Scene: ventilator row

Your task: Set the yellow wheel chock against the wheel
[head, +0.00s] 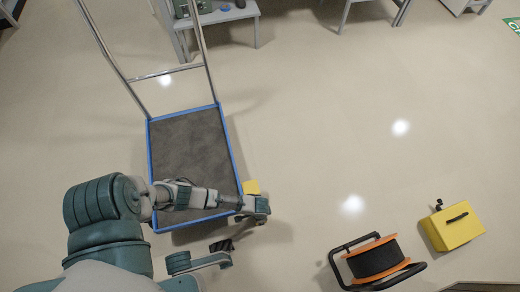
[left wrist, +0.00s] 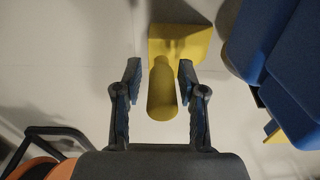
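The yellow wheel chock (left wrist: 183,45) lies on the floor in the left wrist view, its wide wedge away from me and its rounded handle (left wrist: 162,92) towards me. My left gripper (left wrist: 160,75) is open, with one finger on each side of the handle and small gaps between. In the head view the chock (head: 251,187) shows beside the cart's right edge, partly hidden by my left gripper (head: 257,206). My right gripper (head: 222,246) is low in the head view, away from the chock; its finger opening is unclear. I cannot clearly make out the wheel.
A blue-edged platform cart (head: 185,150) with a grey mat and metal handle stands left of the chock. A cable reel (head: 375,260) and a yellow box (head: 452,227) stand to the right. Grey tables (head: 222,15) are at the back. The floor between is clear.

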